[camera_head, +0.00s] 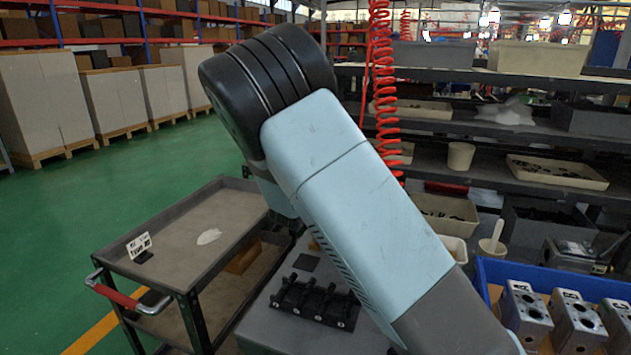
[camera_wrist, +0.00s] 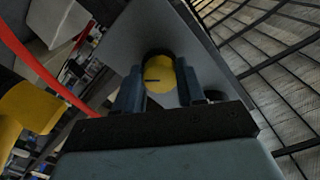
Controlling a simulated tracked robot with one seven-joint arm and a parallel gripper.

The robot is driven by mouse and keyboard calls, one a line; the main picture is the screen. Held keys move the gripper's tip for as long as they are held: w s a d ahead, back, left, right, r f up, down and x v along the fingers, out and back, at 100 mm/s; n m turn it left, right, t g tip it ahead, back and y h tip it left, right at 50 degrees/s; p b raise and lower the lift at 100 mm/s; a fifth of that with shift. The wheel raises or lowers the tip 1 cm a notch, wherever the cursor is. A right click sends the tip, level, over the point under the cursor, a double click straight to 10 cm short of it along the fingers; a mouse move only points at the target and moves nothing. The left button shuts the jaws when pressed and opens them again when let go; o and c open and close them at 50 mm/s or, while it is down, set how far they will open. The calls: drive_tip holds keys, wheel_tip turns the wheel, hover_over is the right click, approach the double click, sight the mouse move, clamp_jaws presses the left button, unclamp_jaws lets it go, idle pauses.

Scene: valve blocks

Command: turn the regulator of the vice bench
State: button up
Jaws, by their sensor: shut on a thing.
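In the wrist view the regulator is a round yellow knob (camera_wrist: 159,78) with a dark mark on its face, in front of a grey panel (camera_wrist: 115,60). My gripper (camera_wrist: 160,86) has its two blue-grey fingers on either side of the knob and is shut on it. The knob's far side and its mount are hidden. In the head view my own arm fills the middle, and neither my gripper nor the knob can be made out there.
A grey cart (camera_head: 185,240) with a red handle stands at left. A grey bench top (camera_head: 265,325) carries a black fixture (camera_head: 315,300). At right a blue crate (camera_head: 545,277) holds metal valve blocks. A coiled red hose (camera_head: 383,90) hangs behind my arm. Green floor is free at left.

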drive_tip(key=shift+a, duration=0.3)
drive_tip(key=o, duration=0.8)
drive_tip(key=shift+f, duration=0.1)
drive_tip(key=shift+o, duration=1.2)
drive_tip(key=shift+d, duration=0.1)
drive_tip(key=shift+m, duration=0.3)
drive_tip(key=v, duration=1.3)
drive_tip(key=shift+s, duration=0.4)
